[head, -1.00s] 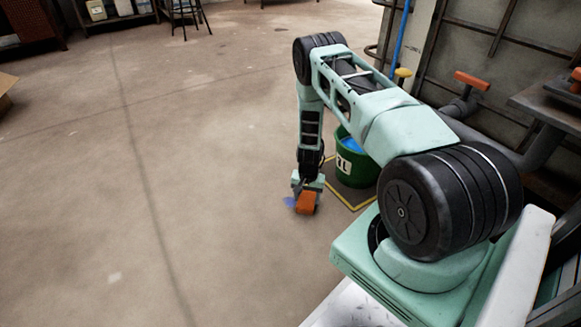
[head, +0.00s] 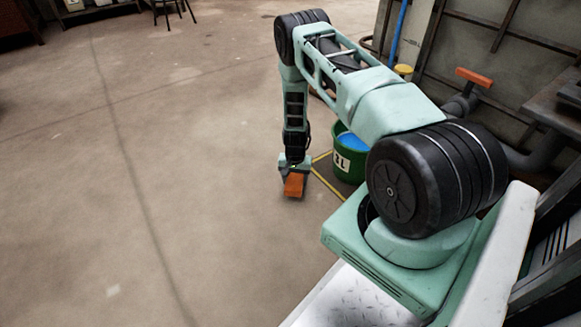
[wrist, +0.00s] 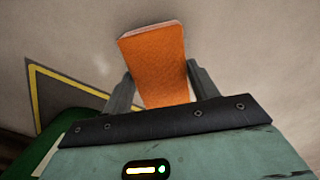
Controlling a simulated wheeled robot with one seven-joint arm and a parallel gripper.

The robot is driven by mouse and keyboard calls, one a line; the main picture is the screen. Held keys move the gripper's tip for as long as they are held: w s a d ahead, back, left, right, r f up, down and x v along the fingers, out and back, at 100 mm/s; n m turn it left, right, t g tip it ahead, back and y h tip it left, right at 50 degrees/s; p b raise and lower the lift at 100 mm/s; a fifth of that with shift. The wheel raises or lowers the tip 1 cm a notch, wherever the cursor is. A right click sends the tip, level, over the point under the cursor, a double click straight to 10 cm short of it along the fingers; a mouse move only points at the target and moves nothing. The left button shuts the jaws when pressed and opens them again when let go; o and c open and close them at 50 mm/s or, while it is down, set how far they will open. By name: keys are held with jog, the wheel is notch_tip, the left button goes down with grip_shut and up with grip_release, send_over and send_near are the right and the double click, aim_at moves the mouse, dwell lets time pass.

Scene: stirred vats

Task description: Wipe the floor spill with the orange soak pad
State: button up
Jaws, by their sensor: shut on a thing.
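The orange soak pad (head: 294,186) is held at the end of my arm, low at the floor; I cannot tell if it touches. In the wrist view the pad (wrist: 155,65) stands out between the two grey fingers of my gripper (wrist: 160,88), which is shut on it. In the head view my gripper (head: 293,168) points down, left of the green bucket. No blue spill shows on the floor now; any of it under the pad or gripper is hidden.
A green bucket (head: 349,166) with blue liquid stands right of my gripper, by a yellow floor marking (head: 326,183). Pipes with an orange handle (head: 474,77) and a wall stand at the right. The floor (head: 190,150) to the left is clear.

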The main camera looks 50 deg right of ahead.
jog(key=shift+r+p, duration=1.8)
jog(key=shift+r, duration=0.75)
